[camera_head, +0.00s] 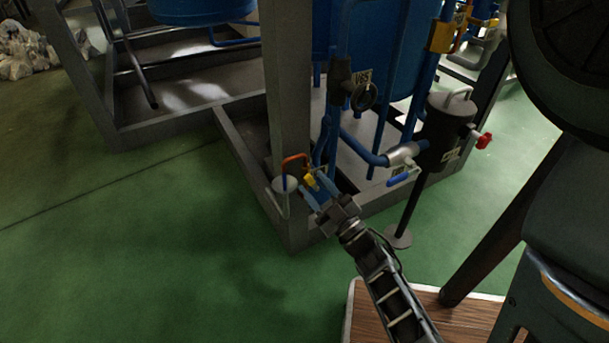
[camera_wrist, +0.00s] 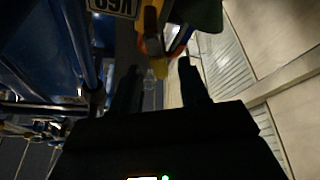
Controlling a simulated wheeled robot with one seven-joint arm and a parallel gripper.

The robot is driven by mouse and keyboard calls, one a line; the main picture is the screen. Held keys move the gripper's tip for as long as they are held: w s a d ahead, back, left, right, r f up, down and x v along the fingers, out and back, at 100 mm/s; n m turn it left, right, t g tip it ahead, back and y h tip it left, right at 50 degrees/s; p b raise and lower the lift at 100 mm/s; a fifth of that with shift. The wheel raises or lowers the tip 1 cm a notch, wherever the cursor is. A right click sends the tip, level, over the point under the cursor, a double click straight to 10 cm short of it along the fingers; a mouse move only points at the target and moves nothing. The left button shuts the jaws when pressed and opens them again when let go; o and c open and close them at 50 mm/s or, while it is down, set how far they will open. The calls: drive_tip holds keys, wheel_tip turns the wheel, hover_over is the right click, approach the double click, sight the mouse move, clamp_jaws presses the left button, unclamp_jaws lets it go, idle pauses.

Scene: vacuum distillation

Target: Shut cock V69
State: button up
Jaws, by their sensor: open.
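A yellow cock handle (camera_head: 310,181) sits on a blue pipe beside the grey frame post, low down. In the wrist view the yellow handle (camera_wrist: 152,45) reaches down from the top to between my fingertips. A tag (camera_wrist: 112,6), upside down and reading like V69, is next to it. My gripper (camera_head: 314,188) is open, with its fingers around or just short of the handle. The wrist view shows my gripper (camera_wrist: 158,75) with a finger on each side and a gap between. Contact with the handle cannot be told.
A grey frame post (camera_head: 287,110) stands just left of the cock. A red-orange pipe loop (camera_head: 294,160) and a small light cup (camera_head: 284,185) are close by. A blue-handled valve (camera_head: 403,176) and a black cylinder on a stand (camera_head: 446,130) are to the right. Green floor (camera_head: 150,250) is free at left.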

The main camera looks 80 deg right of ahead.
sight(310, 181)
drive_tip(key=shift+x, duration=2.35)
clamp_jaws()
